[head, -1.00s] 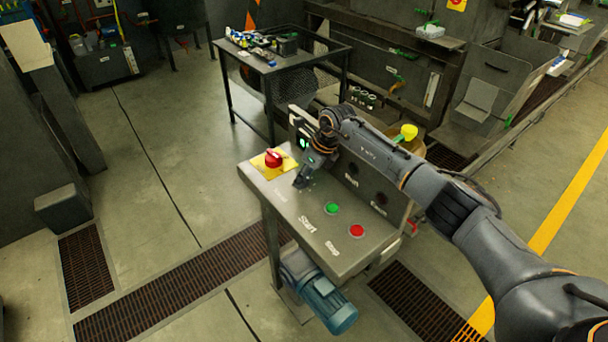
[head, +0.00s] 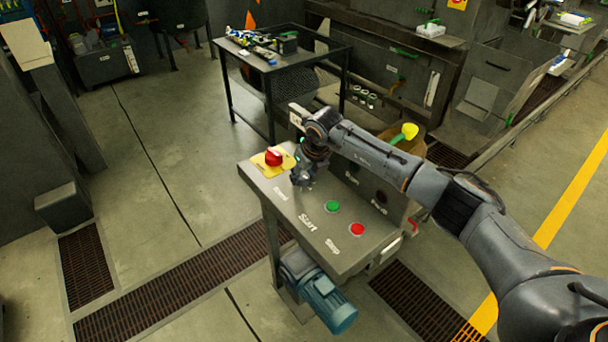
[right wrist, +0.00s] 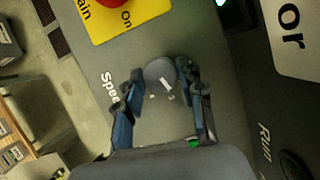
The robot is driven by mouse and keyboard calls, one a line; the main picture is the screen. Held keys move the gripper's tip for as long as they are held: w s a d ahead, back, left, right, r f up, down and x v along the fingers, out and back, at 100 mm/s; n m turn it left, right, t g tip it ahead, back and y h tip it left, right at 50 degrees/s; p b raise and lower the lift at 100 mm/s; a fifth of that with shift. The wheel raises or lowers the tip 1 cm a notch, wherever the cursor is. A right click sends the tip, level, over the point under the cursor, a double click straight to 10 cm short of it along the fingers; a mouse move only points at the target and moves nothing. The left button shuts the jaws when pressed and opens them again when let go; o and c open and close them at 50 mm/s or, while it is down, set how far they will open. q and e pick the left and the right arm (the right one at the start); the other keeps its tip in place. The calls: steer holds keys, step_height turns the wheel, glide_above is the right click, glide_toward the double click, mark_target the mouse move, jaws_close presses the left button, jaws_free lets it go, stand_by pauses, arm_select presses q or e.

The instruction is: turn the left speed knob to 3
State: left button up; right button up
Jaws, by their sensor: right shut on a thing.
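The speed knob (right wrist: 157,72) is a round grey disc with a white pointer line, on the panel top beside the partly hidden "Speed" label (right wrist: 108,88) in the right wrist view. My right gripper (right wrist: 160,80) has its two fingers on either side of the knob and is shut on it. The number the pointer meets cannot be read. In the head view my right gripper (head: 302,183) points down at the panel and hides the knob. My left gripper is not in view.
A red main switch on a yellow plate (head: 287,166) sits close left of the gripper. Green start button (head: 333,207) and red stop button (head: 357,229) lie in front on the panel top (head: 325,262). An upright panel with dark round fittings (head: 380,197) stands behind.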

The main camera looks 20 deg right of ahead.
steer(key=shift+a+m+h+b, duration=0.1)
steer(key=shift+m+h+b, duration=0.55)
steer(key=shift+m, duration=0.85)
steer(key=o, duration=1.1)
steer(key=shift+o, duration=0.2)
steer(key=v, duration=1.2)
steer(key=shift+s+f, duration=0.1)
